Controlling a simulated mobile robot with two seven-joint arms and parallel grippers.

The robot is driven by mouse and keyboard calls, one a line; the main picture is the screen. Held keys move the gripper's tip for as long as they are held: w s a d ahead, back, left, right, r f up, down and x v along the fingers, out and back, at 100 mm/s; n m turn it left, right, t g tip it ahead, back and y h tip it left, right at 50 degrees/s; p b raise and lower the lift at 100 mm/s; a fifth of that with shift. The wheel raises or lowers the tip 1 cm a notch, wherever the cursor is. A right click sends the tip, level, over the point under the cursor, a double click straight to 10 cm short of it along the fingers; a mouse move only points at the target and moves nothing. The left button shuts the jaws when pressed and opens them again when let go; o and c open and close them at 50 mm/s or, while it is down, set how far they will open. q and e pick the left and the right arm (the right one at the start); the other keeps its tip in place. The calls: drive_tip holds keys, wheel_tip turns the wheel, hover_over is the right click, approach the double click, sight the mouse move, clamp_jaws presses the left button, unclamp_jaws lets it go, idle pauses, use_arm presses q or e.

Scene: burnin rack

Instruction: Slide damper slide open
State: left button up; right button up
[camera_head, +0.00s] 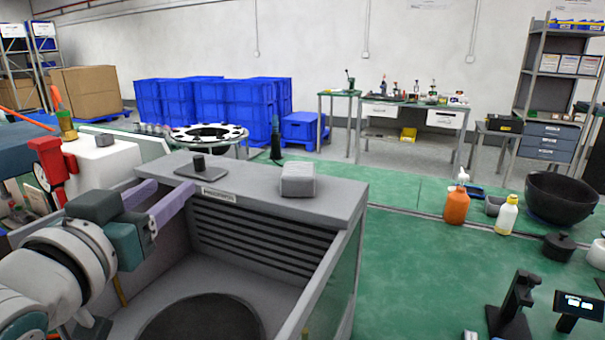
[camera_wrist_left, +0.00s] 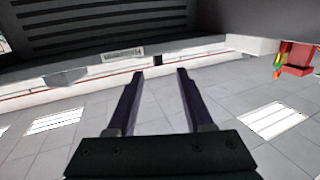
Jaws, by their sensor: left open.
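A dark plate with a short black knob (camera_head: 199,165), which looks like the damper slide, lies on the top of the grey rack chamber (camera_head: 330,197). A small label (camera_head: 218,194) sits on the chamber's edge in front of it, and a label strip also shows in the left wrist view (camera_wrist_left: 122,54). My left gripper (camera_head: 170,186) has its two fingers spread, with nothing between them. Its fingertips are close to the chamber's top edge, in front of and left of the knob in the head view. In the left wrist view the open fingers (camera_wrist_left: 160,72) point toward the edge. My right gripper is not seen.
A grey block (camera_head: 298,180) sits on the chamber top, right of the knob. Dark slats (camera_head: 265,245) line the chamber's inside wall. Red equipment (camera_head: 50,162) stands at the left. Bottles (camera_head: 457,203) and a black bowl (camera_head: 558,198) stand on the green surface at right.

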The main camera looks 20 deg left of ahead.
sight(197, 163)
use_arm(q)
drive_tip(key=shift+t, duration=0.4)
drive_tip(key=x, duration=1)
drive_tip(key=shift+w+d+r, duration=0.1)
drive_tip(key=shift+w, duration=0.2)
drive_tip(key=shift+c, duration=0.2)
clamp_jaws()
idle(0.5)
